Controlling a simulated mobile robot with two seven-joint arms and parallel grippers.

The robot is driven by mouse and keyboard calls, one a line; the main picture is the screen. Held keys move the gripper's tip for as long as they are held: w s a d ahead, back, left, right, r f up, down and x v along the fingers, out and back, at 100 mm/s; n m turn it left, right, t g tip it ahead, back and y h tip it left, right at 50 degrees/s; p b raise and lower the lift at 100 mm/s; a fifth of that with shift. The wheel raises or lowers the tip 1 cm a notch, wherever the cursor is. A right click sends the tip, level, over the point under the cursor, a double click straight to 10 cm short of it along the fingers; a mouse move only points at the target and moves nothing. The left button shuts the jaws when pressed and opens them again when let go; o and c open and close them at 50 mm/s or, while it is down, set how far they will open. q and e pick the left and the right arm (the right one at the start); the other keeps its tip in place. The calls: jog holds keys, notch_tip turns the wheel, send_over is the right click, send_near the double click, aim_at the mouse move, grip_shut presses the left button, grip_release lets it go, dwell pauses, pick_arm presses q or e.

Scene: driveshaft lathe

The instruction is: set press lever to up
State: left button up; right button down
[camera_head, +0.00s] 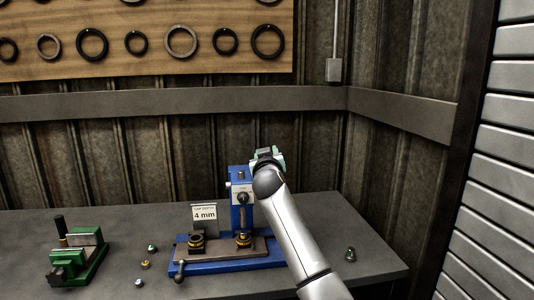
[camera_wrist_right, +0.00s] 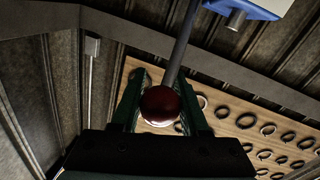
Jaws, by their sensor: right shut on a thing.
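The blue press (camera_head: 236,178) stands upright on the bench, on a blue base with a metal plate. My right gripper (camera_head: 268,154) is at the top right of the press, at the end of my right arm. In the right wrist view the press lever (camera_wrist_right: 181,48) is a grey rod running up toward the blue and white press body (camera_wrist_right: 247,8). Its dark red ball knob (camera_wrist_right: 160,103) sits between the two fingers of my right gripper, which is shut on it. In the head view my arm and gripper hide the lever. My left gripper is not in view.
A green fixture (camera_head: 82,258) stands at the bench's left. A "4 mm" sign (camera_head: 204,213) stands beside the press. Small parts (camera_head: 145,264) lie between them, and another (camera_head: 350,254) lies at the right. A ring board (camera_head: 150,50) hangs on the wall behind.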

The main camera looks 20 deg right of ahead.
jog(key=shift+f, duration=0.5)
jog(key=c, duration=0.8)
grip_release()
jog(key=shift+w, duration=0.1)
jog(key=shift+o, duration=1.4)
jog(key=shift+w+f, duration=0.1)
jog(key=shift+w, duration=0.15)
jog(key=shift+o, duration=0.4)
jog(key=shift+s, duration=0.1)
jog(key=shift+r, duration=0.25)
jog(key=b+v, duration=0.2)
jog(key=v, duration=1)
jog(key=shift+s+a, duration=0.15)
jog(key=shift+s, duration=0.15)
